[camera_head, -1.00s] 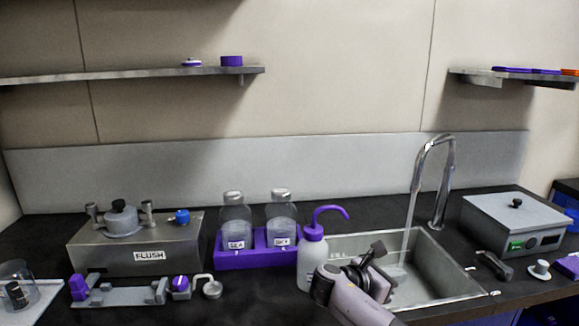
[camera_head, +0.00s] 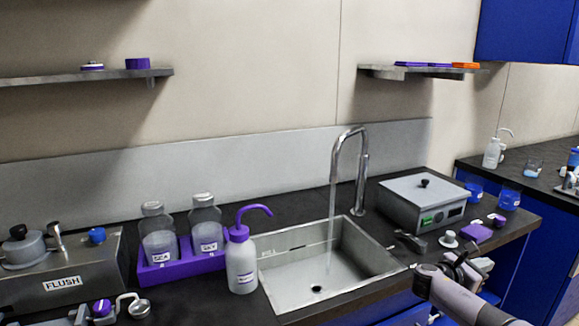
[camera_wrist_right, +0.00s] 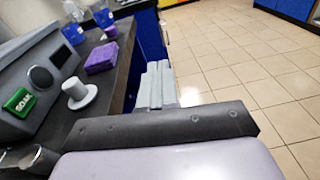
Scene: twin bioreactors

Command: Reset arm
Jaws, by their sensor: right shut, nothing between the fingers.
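My right gripper (camera_head: 481,266) is at the front right of the bench, in front of its edge and to the right of the sink. In the right wrist view its grey fingers (camera_wrist_right: 157,85) are together with nothing between them, above the tiled floor beside the bench's blue side. My left gripper is not in view.
The sink (camera_head: 290,292) has water running from its tap (camera_head: 337,150). A grey box device (camera_head: 424,203), a purple stack (camera_head: 477,233) and a white knobbed piece (camera_head: 449,238) stand near my right arm. A wash bottle (camera_head: 241,264) stands left of the sink. The tiled floor (camera_wrist_right: 235,60) is clear.

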